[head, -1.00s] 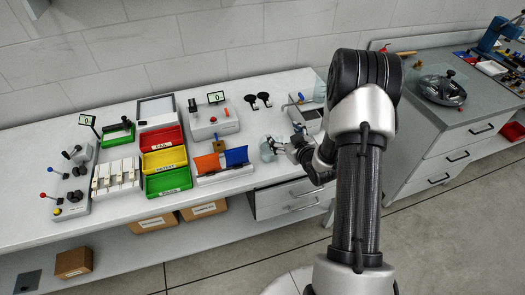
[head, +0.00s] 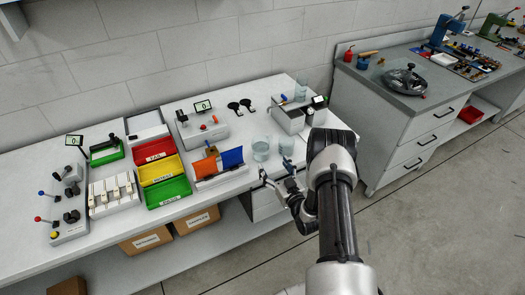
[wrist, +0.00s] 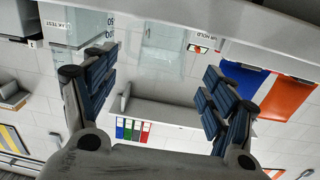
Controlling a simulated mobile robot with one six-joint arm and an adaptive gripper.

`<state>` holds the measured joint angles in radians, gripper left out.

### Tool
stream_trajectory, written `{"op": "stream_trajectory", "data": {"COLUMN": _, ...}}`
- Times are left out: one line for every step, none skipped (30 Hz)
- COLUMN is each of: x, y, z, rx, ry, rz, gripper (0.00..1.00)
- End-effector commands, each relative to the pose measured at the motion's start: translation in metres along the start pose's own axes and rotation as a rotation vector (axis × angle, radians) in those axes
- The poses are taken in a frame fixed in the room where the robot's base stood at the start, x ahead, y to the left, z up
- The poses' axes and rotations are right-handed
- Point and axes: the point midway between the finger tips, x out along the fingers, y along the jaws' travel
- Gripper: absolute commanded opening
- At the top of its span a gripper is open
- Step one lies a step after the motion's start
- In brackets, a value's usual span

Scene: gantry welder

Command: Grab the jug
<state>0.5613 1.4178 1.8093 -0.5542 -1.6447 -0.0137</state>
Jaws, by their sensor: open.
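A clear see-through vessel (head: 261,149), which looks like the jug, stands on the white bench near its front edge. A second clear vessel (head: 286,146) stands just right of it. I cannot tell for certain which is the jug. My gripper (head: 276,181) is at the bench's front edge, on the near side of both vessels and apart from them. In the wrist view my gripper (wrist: 158,92) is open, with nothing held between its fingers. A clear vessel (wrist: 165,48) shows faintly beyond and between the fingers there.
The blue and orange bins (head: 219,163) stand left of the vessels. Red, yellow and green trays (head: 164,174) lie further left. A grey box (head: 290,118) with another clear vessel (head: 301,89) is behind.

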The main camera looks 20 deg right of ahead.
Motion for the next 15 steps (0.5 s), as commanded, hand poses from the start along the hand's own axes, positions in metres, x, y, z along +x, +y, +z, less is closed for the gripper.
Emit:
{"op": "stream_trajectory", "data": {"x": 0.011, "y": -0.001, "z": 0.001, "rx": -0.003, "ry": 0.003, "rz": -0.002, "gripper": 0.77}}
{"op": "stream_trajectory", "data": {"x": 0.016, "y": -0.001, "z": 0.001, "rx": -0.001, "ry": 0.002, "rz": -0.002, "gripper": 0.77}}
{"op": "stream_trajectory", "data": {"x": 0.022, "y": -0.001, "z": 0.001, "rx": -0.001, "ry": 0.003, "rz": -0.001, "gripper": 0.77}}
{"op": "stream_trajectory", "data": {"x": 0.026, "y": 0.000, "z": 0.001, "rx": -0.002, "ry": 0.001, "rz": -0.001, "gripper": 0.77}}
{"op": "stream_trajectory", "data": {"x": 0.030, "y": -0.001, "z": 0.001, "rx": -0.001, "ry": 0.001, "rz": -0.001, "gripper": 0.77}}
{"op": "stream_trajectory", "data": {"x": 0.033, "y": 0.000, "z": 0.001, "rx": -0.001, "ry": 0.001, "rz": -0.001, "gripper": 0.77}}
{"op": "stream_trajectory", "data": {"x": 0.035, "y": 0.000, "z": 0.001, "rx": 0.000, "ry": 0.001, "rz": 0.000, "gripper": 0.77}}
{"op": "stream_trajectory", "data": {"x": 0.037, "y": 0.000, "z": 0.001, "rx": 0.000, "ry": 0.000, "rz": 0.000, "gripper": 0.77}}
{"op": "stream_trajectory", "data": {"x": 0.038, "y": 0.000, "z": 0.000, "rx": 0.001, "ry": -0.001, "rz": 0.000, "gripper": 0.77}}
{"op": "stream_trajectory", "data": {"x": 0.040, "y": 0.000, "z": 0.000, "rx": 0.000, "ry": 0.000, "rz": 0.000, "gripper": 0.77}}
{"op": "stream_trajectory", "data": {"x": 0.042, "y": 0.000, "z": 0.001, "rx": 0.000, "ry": 0.000, "rz": 0.000, "gripper": 0.77}}
{"op": "stream_trajectory", "data": {"x": 0.046, "y": -0.001, "z": 0.001, "rx": -0.001, "ry": 0.002, "rz": 0.000, "gripper": 0.77}}
{"op": "stream_trajectory", "data": {"x": 0.051, "y": -0.002, "z": 0.001, "rx": -0.002, "ry": 0.002, "rz": -0.001, "gripper": 0.77}}
{"op": "stream_trajectory", "data": {"x": 0.055, "y": -0.002, "z": 0.002, "rx": -0.002, "ry": 0.002, "rz": -0.001, "gripper": 0.77}}
{"op": "stream_trajectory", "data": {"x": 0.062, "y": -0.003, "z": 0.002, "rx": -0.002, "ry": 0.003, "rz": -0.002, "gripper": 0.77}}
